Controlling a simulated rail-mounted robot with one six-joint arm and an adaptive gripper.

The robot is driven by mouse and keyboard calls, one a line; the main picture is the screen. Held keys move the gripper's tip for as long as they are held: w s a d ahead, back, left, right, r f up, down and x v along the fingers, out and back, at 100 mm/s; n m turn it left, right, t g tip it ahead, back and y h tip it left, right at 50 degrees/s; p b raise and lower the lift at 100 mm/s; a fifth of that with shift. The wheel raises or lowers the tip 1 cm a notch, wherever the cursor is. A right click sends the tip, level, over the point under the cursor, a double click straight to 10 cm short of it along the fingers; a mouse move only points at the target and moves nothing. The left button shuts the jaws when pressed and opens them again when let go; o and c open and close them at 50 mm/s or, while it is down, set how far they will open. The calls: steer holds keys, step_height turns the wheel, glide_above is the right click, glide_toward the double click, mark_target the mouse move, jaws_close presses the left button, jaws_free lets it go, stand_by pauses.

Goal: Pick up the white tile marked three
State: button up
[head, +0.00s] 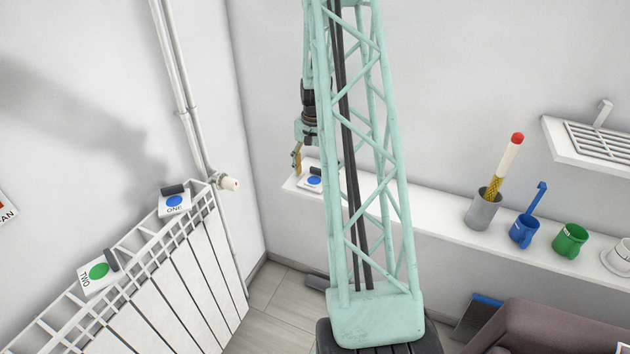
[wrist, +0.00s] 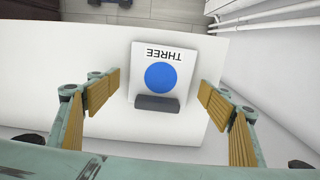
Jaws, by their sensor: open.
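The white tile marked THREE (wrist: 147,62) lies on the white shelf near its end. It has a blue disc and a dark grey bar (wrist: 157,103) along one edge. In the head view the tile (head: 311,182) shows at the left end of the shelf, partly hidden by my column. In the wrist view my gripper (wrist: 158,98) is open and empty, with one yellow-padded finger to each side of the tile's barred end. Neither finger appears to touch the tile. In the head view my gripper (head: 296,160) is just above and left of the tile; its height is hard to judge.
On the radiator (head: 190,250) lie tile ONE (head: 174,203) and tile TWO (head: 97,272). Farther right on the shelf (head: 430,215) stand a grey cup (head: 483,212) with a stick, a blue cup (head: 523,232), a green cup (head: 570,240) and a white cup (head: 620,257).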

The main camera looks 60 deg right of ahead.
steer(key=c, duration=0.9)
steer(key=shift+c, duration=0.2)
steer(key=shift+r, duration=0.15)
steer(key=shift+r, duration=1.5)
steer(key=shift+s+a+r, duration=0.15)
steer(key=s+a+r+b, duration=0.1)
steer(key=s+a, duration=0.9)
steer(key=a, duration=0.1)
steer(key=shift+a+r, duration=0.2)
steer(key=shift+a, duration=0.2)
steer(key=shift+s, duration=0.1)
